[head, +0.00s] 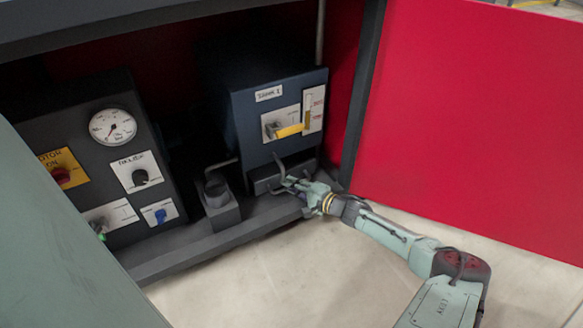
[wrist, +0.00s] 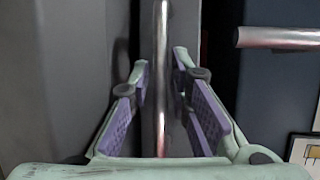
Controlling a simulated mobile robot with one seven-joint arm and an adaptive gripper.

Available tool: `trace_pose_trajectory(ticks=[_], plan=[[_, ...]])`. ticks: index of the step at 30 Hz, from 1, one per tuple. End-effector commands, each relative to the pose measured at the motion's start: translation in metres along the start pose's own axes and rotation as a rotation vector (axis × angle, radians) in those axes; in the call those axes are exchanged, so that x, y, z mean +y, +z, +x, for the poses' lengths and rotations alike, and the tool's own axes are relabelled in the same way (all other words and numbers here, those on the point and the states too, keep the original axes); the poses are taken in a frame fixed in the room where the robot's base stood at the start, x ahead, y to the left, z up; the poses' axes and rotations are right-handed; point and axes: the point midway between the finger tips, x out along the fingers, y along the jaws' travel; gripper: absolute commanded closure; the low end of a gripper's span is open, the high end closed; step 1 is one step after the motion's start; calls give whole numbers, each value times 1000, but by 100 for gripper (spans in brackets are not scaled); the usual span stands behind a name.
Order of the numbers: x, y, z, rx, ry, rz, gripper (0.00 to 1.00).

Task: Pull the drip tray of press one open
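The blue-grey press housing (head: 245,125) stands inside the dark enclosure, with a small label too blurred to read surely. A dark drawer-like front, which looks like the drip tray (head: 262,185), sits low beneath it and appears closed. My gripper (head: 289,183) is at the right part of this front. In the wrist view, my gripper (wrist: 160,92) is open, its purple-padded fingers on either side of a shiny metal bar (wrist: 161,60), with gaps showing. The bar looks like the tray's handle; its ends are out of view or hidden.
A second metal bar (wrist: 280,38) sticks out close by on the right. A small dark pump-like block (head: 220,205) stands left of the tray. A control panel with a gauge (head: 113,126) is farther left.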

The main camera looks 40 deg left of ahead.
Motion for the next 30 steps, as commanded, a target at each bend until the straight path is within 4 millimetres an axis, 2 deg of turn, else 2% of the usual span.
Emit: trace_pose_trajectory(ticks=[9,30], plan=[[0,0,0,0,0,0,100],[0,0,-1,0,1,-1,100]])
